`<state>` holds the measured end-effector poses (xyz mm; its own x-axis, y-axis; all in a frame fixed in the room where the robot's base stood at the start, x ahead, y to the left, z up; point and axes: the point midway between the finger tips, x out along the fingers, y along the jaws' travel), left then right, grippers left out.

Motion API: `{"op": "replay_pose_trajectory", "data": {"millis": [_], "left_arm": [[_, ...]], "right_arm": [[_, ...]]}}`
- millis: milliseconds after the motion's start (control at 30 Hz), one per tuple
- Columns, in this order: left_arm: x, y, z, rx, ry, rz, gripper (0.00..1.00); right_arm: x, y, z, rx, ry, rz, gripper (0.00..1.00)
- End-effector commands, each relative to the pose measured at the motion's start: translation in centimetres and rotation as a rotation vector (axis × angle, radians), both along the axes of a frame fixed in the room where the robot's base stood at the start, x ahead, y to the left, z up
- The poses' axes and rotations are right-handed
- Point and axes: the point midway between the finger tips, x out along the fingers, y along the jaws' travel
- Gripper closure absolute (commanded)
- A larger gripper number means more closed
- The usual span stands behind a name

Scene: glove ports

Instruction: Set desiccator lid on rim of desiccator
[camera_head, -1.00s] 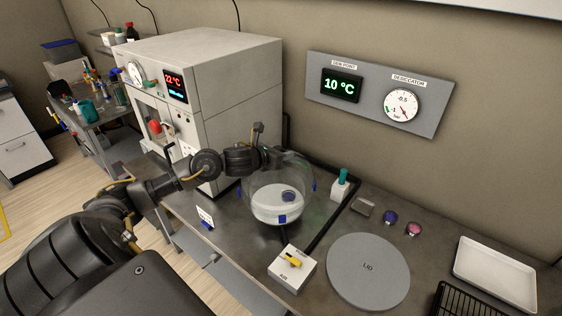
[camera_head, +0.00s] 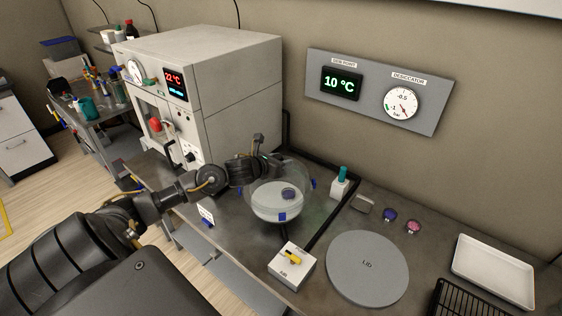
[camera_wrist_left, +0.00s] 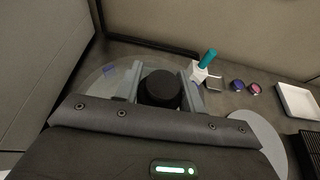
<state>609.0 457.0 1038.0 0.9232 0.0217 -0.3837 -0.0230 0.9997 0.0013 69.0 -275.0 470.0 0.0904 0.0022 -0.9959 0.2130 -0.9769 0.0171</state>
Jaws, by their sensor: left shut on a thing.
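The desiccator (camera_head: 277,213) is a clear glass bowl with blue clips around its rim, standing on the bench. A purple-capped jar (camera_head: 288,194) sits on a white plate inside it. The clear domed desiccator lid (camera_head: 298,172) is over the bowl; I cannot tell whether it touches the rim. My left gripper (camera_head: 268,158) is at the top of the dome. In the left wrist view my left gripper (camera_wrist_left: 160,82) is shut on the lid's black knob (camera_wrist_left: 160,88), with the glass lid (camera_wrist_left: 108,82) spreading to the left. My right gripper is not in view.
A grey round mat marked LID (camera_head: 367,270) lies bare at the front right. A white valve box (camera_head: 292,266) with a yellow handle is in front of the bowl. A teal-topped bottle (camera_head: 341,182) stands right of it; a large oven-like cabinet (camera_head: 235,100) is behind left.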

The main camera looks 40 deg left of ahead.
Motion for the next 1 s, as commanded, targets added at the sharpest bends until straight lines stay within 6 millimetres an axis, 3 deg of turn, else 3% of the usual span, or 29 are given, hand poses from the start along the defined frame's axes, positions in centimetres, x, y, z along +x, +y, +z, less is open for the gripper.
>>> {"op": "replay_pose_trajectory", "data": {"millis": [267,300,467,767,967,1000], "left_arm": [[0.1,0.0,-0.2,0.000,-0.004,0.000,1.00],[0.0,0.0,-0.4,0.001,0.000,0.000,0.58],[0.0,0.0,-0.4,0.001,0.000,0.000,0.39],[0.0,0.0,-0.2,0.000,0.000,0.000,0.39],[0.0,0.0,1.6,-0.001,0.000,-0.001,0.39],[-1.0,0.1,0.9,0.005,0.003,-0.002,0.39]], "right_arm": [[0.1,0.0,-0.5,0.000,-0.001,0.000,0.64],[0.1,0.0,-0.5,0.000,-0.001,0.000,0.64],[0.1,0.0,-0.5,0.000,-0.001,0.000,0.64],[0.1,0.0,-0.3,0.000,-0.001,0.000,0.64],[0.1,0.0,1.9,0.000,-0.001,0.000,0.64],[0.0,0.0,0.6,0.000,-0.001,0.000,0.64]]}}
